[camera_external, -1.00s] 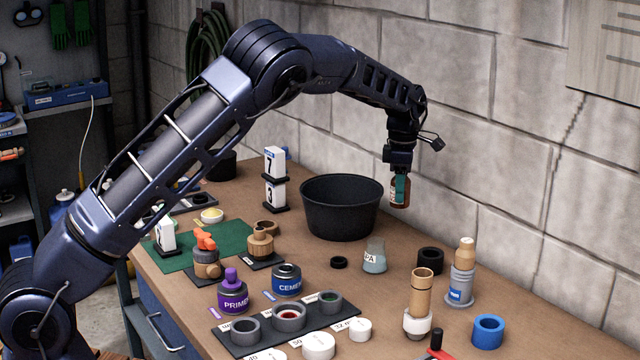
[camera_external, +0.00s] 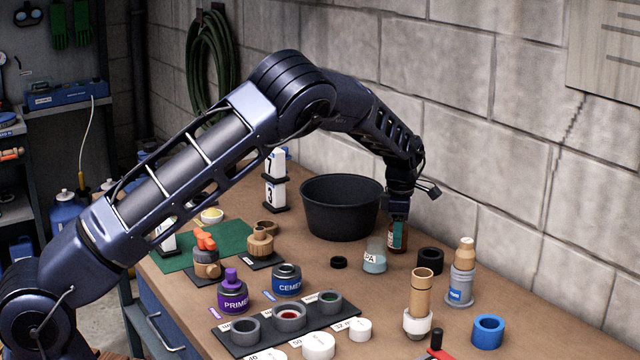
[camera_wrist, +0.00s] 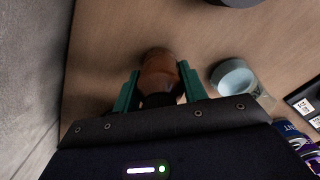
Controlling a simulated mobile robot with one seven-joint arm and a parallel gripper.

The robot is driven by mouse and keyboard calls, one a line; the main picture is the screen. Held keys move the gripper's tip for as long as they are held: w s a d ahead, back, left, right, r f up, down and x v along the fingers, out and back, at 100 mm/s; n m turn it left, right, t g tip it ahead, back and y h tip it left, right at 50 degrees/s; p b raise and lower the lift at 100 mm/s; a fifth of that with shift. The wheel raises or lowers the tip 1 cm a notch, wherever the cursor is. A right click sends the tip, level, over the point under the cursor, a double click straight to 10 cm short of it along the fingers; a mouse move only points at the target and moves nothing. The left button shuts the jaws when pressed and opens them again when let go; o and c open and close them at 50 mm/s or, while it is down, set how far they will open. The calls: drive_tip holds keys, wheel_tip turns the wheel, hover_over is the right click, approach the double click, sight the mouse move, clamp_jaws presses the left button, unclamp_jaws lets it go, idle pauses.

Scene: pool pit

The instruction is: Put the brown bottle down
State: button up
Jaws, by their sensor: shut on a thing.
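The brown bottle (camera_external: 398,243) is upright at the back of the bench, to the right of the black bucket. My gripper (camera_external: 398,226) is above it, with its green fingers shut on its upper part. In the wrist view the brown bottle (camera_wrist: 158,72) sits between the two green fingers of my gripper (camera_wrist: 160,88). The bottle's base is at or very near the bench top (camera_external: 365,300); I cannot tell if it touches.
A glass beaker (camera_external: 375,257) stands just left of the bottle, close to it. The black bucket (camera_external: 342,215) is farther left. A black ring (camera_external: 430,261) is on the right. The block wall (camera_external: 500,180) rises behind. Bare bench lies in front.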

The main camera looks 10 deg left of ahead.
drive_tip(key=o, duration=1)
drive_tip(key=shift+f, duration=0.1)
